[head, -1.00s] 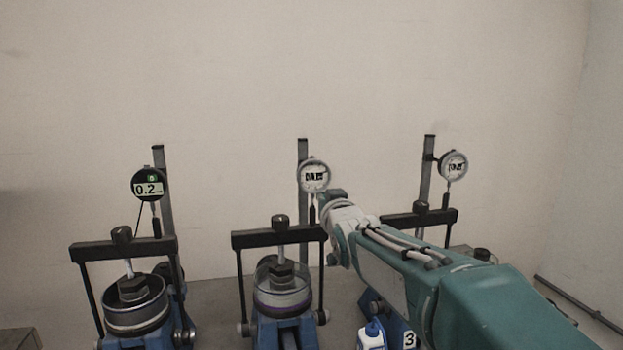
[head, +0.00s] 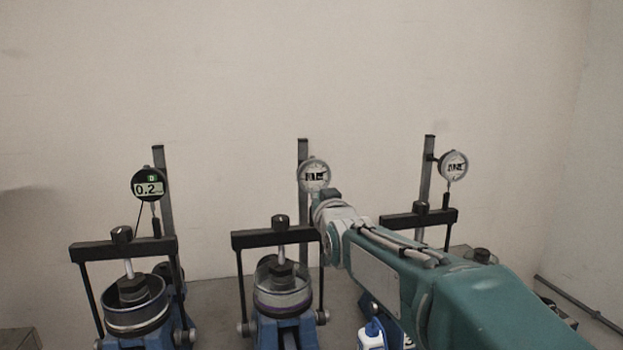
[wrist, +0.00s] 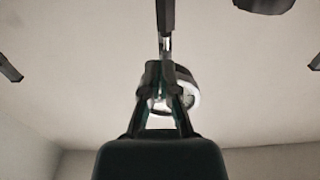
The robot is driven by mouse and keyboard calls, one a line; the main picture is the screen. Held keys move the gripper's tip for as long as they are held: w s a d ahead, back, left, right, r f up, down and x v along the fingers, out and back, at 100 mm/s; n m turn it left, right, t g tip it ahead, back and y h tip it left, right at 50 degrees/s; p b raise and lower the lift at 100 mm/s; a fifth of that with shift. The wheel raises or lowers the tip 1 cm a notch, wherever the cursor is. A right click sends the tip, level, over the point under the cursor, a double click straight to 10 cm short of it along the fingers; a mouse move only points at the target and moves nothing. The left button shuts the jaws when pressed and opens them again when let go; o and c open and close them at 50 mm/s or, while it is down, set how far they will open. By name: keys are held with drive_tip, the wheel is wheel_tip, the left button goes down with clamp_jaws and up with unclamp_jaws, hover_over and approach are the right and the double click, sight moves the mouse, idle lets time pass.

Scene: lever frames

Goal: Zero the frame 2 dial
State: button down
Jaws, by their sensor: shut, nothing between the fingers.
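The frame 2 dial (head: 314,174) is a round white-faced gauge on the post of the middle frame (head: 303,150). Its face markings are too small to read. My gripper (head: 328,195) is just below and slightly right of the dial in the head view, with its fingers mostly hidden by the arm. In the wrist view my gripper (wrist: 165,75) is shut and empty, its fingers meeting in front of a round dial rim (wrist: 190,95). I cannot tell whether the fingertips touch the dial.
The left frame carries a dark digital dial (head: 147,185) reading about 0.2. The right frame carries another white dial (head: 453,165). A black crossbar (head: 275,236) spans the middle frame below its dial. A blue-and-white bottle (head: 371,335) stands below my arm.

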drive_tip(key=shift+a, duration=0.25)
drive_tip(key=shift+s+a, duration=0.15)
drive_tip(key=shift+a, duration=0.15)
drive_tip(key=shift+a, duration=0.1)
drive_tip(key=shift+a, duration=0.2)
drive_tip(key=shift+s+a, duration=0.15)
drive_tip(key=shift+a, duration=0.15)
drive_tip(key=shift+a+r, duration=0.15)
drive_tip(key=shift+r, duration=0.05)
drive_tip(key=shift+s+f, duration=0.1)
drive_tip(key=shift+f, duration=0.05)
